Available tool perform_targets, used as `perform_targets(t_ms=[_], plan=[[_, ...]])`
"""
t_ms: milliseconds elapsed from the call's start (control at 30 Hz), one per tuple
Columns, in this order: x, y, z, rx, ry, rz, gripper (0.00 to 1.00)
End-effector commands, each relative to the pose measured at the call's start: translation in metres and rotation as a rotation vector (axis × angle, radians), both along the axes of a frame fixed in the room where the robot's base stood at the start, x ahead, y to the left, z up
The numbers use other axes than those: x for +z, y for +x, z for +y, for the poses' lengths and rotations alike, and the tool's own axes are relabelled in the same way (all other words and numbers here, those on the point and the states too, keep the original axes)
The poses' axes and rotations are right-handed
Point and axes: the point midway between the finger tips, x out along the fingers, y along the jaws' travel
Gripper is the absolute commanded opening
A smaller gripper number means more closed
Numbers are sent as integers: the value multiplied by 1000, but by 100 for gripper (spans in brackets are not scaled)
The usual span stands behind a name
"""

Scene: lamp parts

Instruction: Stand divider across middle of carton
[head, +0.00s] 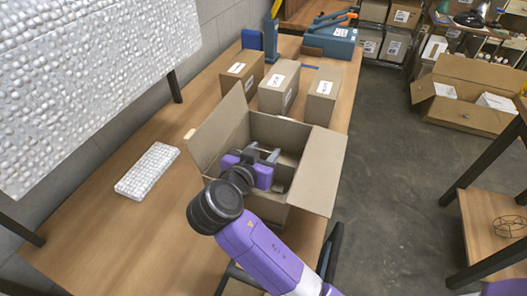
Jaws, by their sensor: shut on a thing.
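The open carton (322,170) stands on the wooden table with its flaps folded outward. My gripper (264,155) reaches into the carton from the near left side. Its grey fingers are at about the height of the rim, and it is shut on what seems to be the cardboard divider. The divider has the same brown colour as the carton's inner walls, so I cannot clearly tell its edges or whether it touches the floor. My wrist and arm hide the near left wall and part of the inside.
Three closed boxes (278,88) stand in a row behind the carton. Bare table lies at front left. Another open carton (465,95) sits at far right.

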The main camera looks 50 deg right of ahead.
Motion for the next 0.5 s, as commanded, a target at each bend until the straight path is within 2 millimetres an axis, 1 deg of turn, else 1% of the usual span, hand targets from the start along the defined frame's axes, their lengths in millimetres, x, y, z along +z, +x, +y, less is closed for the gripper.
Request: perform_targets(t_ms=[267,500], plan=[[-1,0,0,1,0,-1,0],[-9,0,0,0,0,1,0]])
